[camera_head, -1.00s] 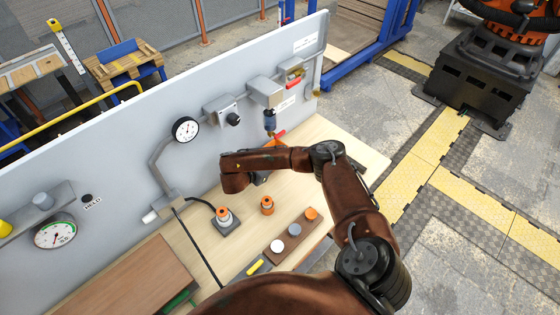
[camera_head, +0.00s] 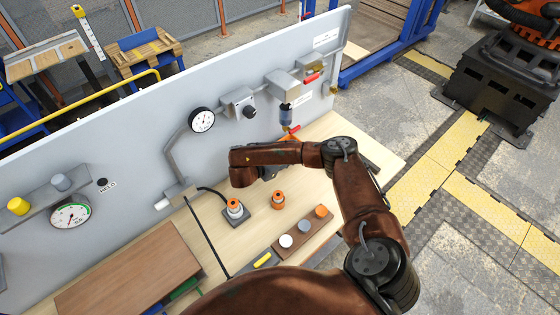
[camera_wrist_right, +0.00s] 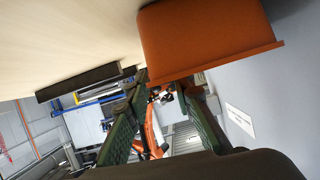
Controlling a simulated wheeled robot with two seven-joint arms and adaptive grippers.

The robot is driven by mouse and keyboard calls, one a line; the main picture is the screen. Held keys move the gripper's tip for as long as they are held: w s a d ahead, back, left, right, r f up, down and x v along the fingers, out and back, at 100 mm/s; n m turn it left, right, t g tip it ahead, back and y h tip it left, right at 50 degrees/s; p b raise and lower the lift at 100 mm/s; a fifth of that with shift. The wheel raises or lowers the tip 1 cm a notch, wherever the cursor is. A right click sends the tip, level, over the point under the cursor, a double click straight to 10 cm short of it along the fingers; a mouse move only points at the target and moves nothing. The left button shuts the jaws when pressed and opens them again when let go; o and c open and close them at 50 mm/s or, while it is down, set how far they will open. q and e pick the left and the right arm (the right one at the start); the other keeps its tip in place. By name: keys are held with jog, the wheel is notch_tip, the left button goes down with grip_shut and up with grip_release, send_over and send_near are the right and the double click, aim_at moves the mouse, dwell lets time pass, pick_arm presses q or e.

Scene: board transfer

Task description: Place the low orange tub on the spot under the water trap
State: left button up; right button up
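The low orange tub (camera_head: 291,136) shows as a small orange patch on the bench, just below the water trap (camera_head: 286,115), a dark blue-grey cylinder on the panel. My right arm hides most of the tub. In the right wrist view the tub (camera_wrist_right: 205,38) is large at the top, its rim towards the camera. My right gripper (camera_wrist_right: 162,82) has two green fingers with a clear gap between them. Their tips lie close to the tub's rim; whether they touch it I cannot tell. In the head view my forearm hides this gripper. My left gripper is in neither view.
The grey panel (camera_head: 130,140) stands along the back of the bench. In front of the arm are an orange-topped fitting on a dark base (camera_head: 235,210), another orange-topped piece (camera_head: 278,200) and a brown strip with three discs (camera_head: 303,228). A brown board (camera_head: 130,275) lies at left.

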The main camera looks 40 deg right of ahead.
jog(key=p+v, duration=0.3)
jog(key=v, duration=0.6)
jog(key=shift+w+a+r, duration=0.1)
jog(key=shift+a+r, duration=0.1)
jog(key=shift+a, duration=0.3)
dwell(0.6)
